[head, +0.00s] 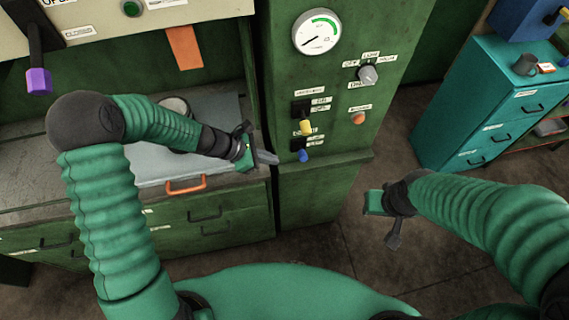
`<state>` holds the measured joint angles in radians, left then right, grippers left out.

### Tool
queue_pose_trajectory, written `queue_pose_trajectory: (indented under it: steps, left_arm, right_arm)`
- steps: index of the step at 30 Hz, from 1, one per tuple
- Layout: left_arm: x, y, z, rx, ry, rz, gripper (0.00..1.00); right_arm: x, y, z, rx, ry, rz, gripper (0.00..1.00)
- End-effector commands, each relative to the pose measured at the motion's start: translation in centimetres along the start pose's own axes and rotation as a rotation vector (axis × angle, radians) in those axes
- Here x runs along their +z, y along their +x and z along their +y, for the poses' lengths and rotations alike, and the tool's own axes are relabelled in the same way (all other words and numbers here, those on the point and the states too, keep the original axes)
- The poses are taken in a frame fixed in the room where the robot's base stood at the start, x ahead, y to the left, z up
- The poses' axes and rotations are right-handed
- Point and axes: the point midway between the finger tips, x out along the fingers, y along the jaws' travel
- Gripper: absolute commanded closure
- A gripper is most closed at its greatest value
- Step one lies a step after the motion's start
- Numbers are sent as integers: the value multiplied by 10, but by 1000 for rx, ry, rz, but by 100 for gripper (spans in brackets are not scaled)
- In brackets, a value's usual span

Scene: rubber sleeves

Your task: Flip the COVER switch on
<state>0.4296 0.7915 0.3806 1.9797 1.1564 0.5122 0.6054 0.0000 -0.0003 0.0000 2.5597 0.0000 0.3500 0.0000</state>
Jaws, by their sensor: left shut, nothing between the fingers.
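Two small toggle switches sit on the front of a green cabinet (333,80). The upper has a yellow lever (306,128) and the lower a blue lever (303,156); both levers point down. Their labels are too small to read surely, so I cannot tell which is the COVER switch. My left gripper (266,158) is shut and empty, just left of the blue lever; whether it touches the cabinet is unclear. My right gripper (384,220) hangs low in front of the cabinet, to its right, away from the switches. Its finger opening is unclear.
The cabinet also carries a gauge (317,33), a grey knob (368,75) and an orange button (358,118). A purple-ended lever (39,80) hangs above. A teal drawer cabinet (490,105) stands right.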

Motion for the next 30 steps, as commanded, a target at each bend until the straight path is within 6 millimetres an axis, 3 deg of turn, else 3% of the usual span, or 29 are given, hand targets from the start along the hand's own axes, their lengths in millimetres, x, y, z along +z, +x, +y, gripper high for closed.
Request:
queue_pose_trajectory:
  steps: [3,7,23,26,30]
  left_arm:
    - [-2,-20,6,2,0,1,100]
    - [-3,-30,8,0,-2,1,100]
    - [-4,-33,5,-8,26,15,100]
    - [-10,-45,-22,-66,255,119,100]
    - [-34,-94,-77,-246,911,370,100]
  right_arm:
    - [0,0,0,0,0,-1,64]
    - [0,1,0,0,0,-1,64]
    - [0,1,0,0,0,-1,64]
    - [0,1,0,0,0,-1,64]
    - [1,2,0,0,0,-1,64]
